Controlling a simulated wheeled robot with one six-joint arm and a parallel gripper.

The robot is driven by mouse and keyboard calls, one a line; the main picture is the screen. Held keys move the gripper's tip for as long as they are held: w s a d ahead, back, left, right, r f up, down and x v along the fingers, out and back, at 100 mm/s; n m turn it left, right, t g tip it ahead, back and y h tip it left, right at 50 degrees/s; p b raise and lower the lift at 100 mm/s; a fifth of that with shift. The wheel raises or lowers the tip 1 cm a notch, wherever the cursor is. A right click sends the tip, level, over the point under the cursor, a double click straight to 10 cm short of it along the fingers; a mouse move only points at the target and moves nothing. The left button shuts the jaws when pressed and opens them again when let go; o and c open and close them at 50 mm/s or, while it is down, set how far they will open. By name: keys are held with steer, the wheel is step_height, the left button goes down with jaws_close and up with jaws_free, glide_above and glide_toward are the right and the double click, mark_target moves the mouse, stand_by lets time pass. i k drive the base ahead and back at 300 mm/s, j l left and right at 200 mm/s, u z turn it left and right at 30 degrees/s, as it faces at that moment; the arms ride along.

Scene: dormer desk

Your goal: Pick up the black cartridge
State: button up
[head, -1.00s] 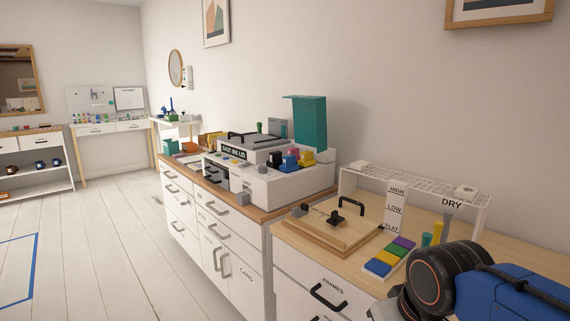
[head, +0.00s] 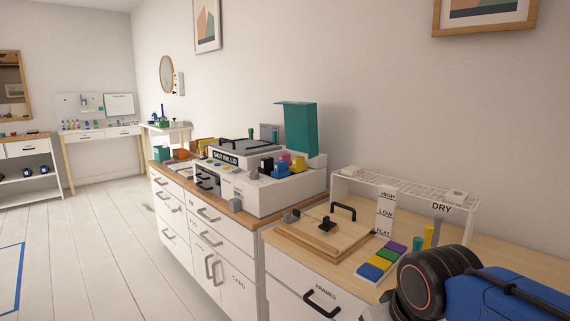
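The black cartridge (head: 266,166) is a small dark block on the front part of the white printer (head: 262,196), in the middle of the head view. A blue cartridge (head: 280,171), a pink one (head: 284,158) and a yellow one (head: 298,164) stand close beside it, to its right. The open teal lid (head: 298,128) rises behind them. My blue and black arm enters at the lower right, well apart from the cartridges. My gripper's fingers do not show, so I cannot see what they hold.
The printer stands on a white drawer cabinet with a wooden top. On the nearer bench are a wooden frame with a black handle (head: 318,236), coloured blocks (head: 381,260) and a white wire rack (head: 400,187).

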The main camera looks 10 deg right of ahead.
mark_target(266, 162)
steer(key=i+j, duration=1.15)
steer(key=j, duration=0.25)
steer(key=i+j, duration=0.6)
steer(key=j, duration=0.15)
